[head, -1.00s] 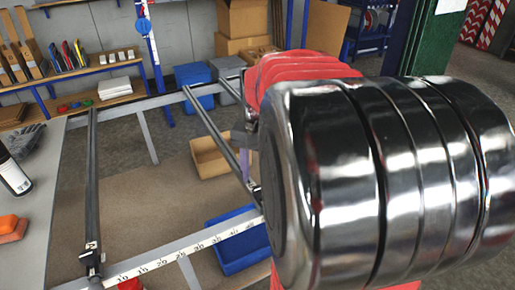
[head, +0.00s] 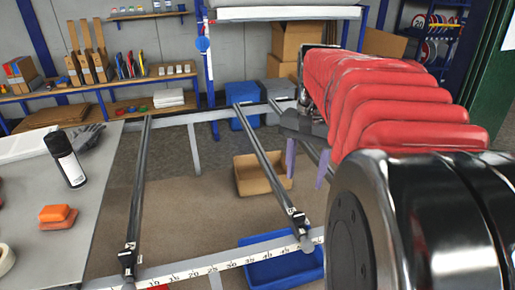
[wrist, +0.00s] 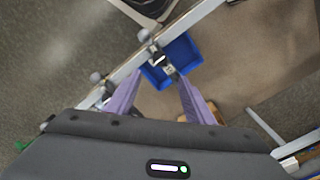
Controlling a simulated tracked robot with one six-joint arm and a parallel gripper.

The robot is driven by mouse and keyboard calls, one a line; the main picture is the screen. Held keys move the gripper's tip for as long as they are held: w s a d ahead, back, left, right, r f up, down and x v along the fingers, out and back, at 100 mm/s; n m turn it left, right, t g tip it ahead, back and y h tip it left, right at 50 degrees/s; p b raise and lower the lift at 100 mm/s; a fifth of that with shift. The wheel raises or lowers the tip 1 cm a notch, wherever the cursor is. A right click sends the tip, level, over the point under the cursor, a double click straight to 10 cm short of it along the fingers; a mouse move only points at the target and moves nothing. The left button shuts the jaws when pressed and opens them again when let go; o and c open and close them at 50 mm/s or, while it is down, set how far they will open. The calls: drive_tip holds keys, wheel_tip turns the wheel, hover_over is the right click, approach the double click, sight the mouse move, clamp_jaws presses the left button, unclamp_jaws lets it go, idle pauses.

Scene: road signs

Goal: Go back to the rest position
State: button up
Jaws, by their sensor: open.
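My gripper (wrist: 160,95) is open in the wrist view, its two purple fingers spread apart with nothing between them. In the head view my gripper (head: 306,165) shows its purple fingers pointing down, above the right part of the metal frame. My red and chrome arm fills the right side of that view and hides what lies behind it. In the wrist view a bar of the frame and the blue bin (wrist: 183,55) lie beyond the fingertips.
The metal frame with a ruler rail (head: 215,262) stands below. A blue bin (head: 275,272) and a tan bin (head: 248,180) are on the floor. A grey table (head: 75,220) at left holds an orange block (head: 57,213) and a black bottle (head: 66,160). Shelves line the back wall.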

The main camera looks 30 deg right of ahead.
idle(0.3)
drive_tip(key=s+a+f+n+t, duration=0.2)
drive_tip(key=a+n, duration=0.4)
drive_tip(key=a, duration=0.5)
drive_tip(key=s+a+f+n+t, duration=0.2)
drive_tip(key=a+n, duration=0.4)
drive_tip(key=a, duration=0.6)
drive_tip(key=shift+a+f+t, duration=0.15)
drive_tip(key=shift+f+t, duration=0.45)
drive_tip(key=shift+t, duration=0.2)
drive_tip(key=shift+c, duration=0.3)
